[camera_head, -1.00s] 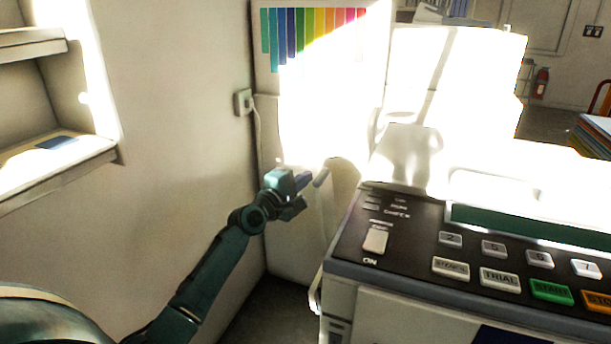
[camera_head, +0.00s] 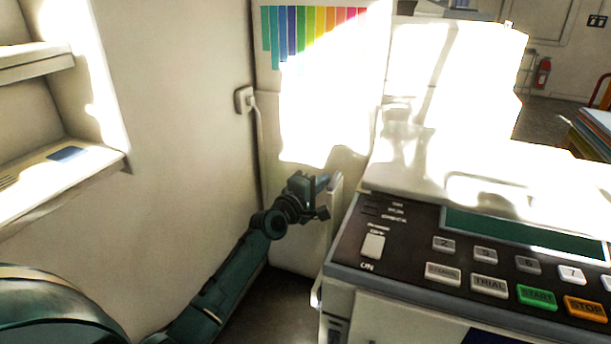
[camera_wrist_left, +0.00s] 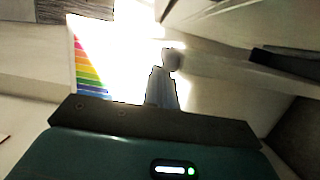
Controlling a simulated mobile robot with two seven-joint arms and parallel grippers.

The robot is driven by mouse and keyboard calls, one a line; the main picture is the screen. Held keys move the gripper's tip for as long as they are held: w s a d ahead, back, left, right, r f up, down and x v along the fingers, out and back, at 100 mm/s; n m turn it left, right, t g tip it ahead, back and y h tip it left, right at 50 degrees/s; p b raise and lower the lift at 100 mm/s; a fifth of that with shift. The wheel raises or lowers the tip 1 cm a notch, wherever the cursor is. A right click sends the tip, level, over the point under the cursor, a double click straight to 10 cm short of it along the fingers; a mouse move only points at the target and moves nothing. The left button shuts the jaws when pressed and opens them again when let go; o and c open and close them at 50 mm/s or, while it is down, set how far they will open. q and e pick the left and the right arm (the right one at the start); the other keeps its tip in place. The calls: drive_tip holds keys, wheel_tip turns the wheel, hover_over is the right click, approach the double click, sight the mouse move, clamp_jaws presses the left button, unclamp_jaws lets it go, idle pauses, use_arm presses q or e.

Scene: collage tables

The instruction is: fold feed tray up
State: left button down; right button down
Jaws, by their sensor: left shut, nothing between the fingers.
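The duplicator-like machine (camera_head: 345,265) with a dark button panel stands at the right in the head view. A narrow pale panel (camera_head: 336,196), which looks like the feed tray, stands near upright at its left side; glare and my gripper hide part of it. My left gripper (camera_head: 324,186) is shut and empty, right by this panel; I cannot tell whether they touch. In the left wrist view the shut fingers (camera_wrist_left: 161,88) point forward, with a small rounded grey piece (camera_wrist_left: 172,60) at their tip. My right gripper is in neither view.
A wall with an outlet and cord (camera_head: 244,100) is close on the left of my arm. Wall shelves (camera_head: 60,185) stand at the far left. A striped colour chart (camera_head: 312,30) hangs behind. Dark floor shows in the narrow gap between wall and machine.

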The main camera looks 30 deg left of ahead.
use_arm(q)
drive_tip(key=shift+d, duration=0.3)
drive_tip(key=shift+f, duration=0.1)
drive_tip(key=s+a, duration=0.2)
drive_tip(key=s, duration=1.1)
drive_tip(key=shift+a, duration=0.15)
